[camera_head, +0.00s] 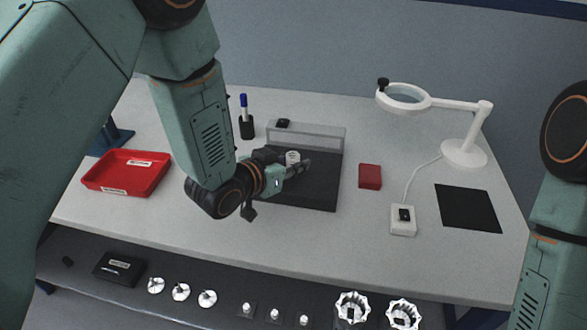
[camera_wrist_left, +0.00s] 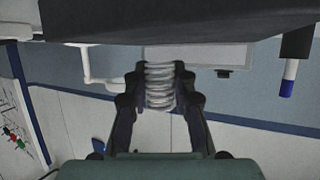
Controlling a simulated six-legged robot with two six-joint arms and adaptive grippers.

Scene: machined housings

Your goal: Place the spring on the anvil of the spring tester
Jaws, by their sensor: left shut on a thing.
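In the head view my left gripper (camera_head: 299,166) is above the dark mat in the middle of the table. It is shut on a pale coiled spring (camera_head: 292,157). In the left wrist view the spring (camera_wrist_left: 160,86) sits between the two dark fingers, its coils stacked one over another. A blue device with a flat base (camera_head: 118,141) stands at the left back, mostly hidden behind my left arm. It may be the spring tester; I cannot make out an anvil. My right gripper is out of view; only its arm shows at the right edge.
The dark mat (camera_head: 322,190) has a grey upright panel (camera_head: 325,135) behind it. A red tray (camera_head: 122,178) lies at left, a pen cup (camera_head: 246,127) behind. A red block (camera_head: 370,176), white switch box (camera_head: 403,222), black pad (camera_head: 468,208) and magnifier lamp (camera_head: 464,152) are at right.

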